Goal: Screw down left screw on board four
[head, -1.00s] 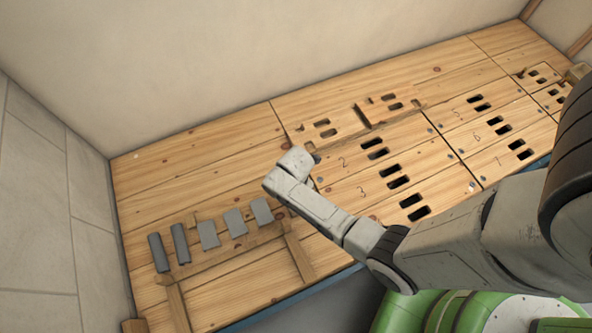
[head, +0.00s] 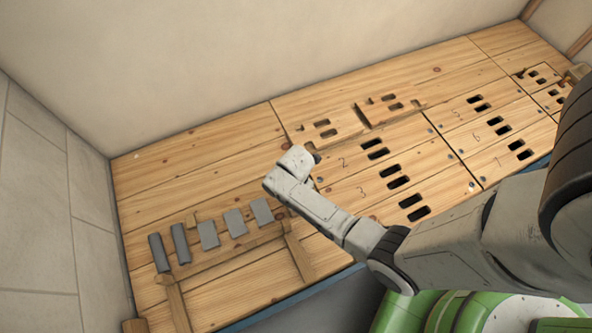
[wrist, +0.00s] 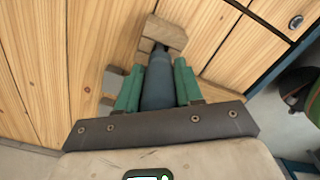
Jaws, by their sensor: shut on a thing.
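My gripper (wrist: 159,72) has green fingers, shut on a dark blue-grey tool (wrist: 158,88) in the wrist view. The tool's far end meets a wooden block (wrist: 165,32); whether it sits in a slot there I cannot tell. In the head view my arm hides the gripper and tool, near the right end of the tool rack. The wooden boards carry slots, and numbers 2, 3, 5, 6 and 7 are readable. I cannot make out a number four or board four's left screw. One screw (wrist: 296,21) shows at upper right in the wrist view.
A wooden rack (head: 228,254) with several grey handles (head: 208,234) stands at the left of the workbench (head: 200,150). Grey blocks also show left of the gripper in the wrist view (wrist: 114,82). A wall rises behind the bench. The bench's back left area is clear.

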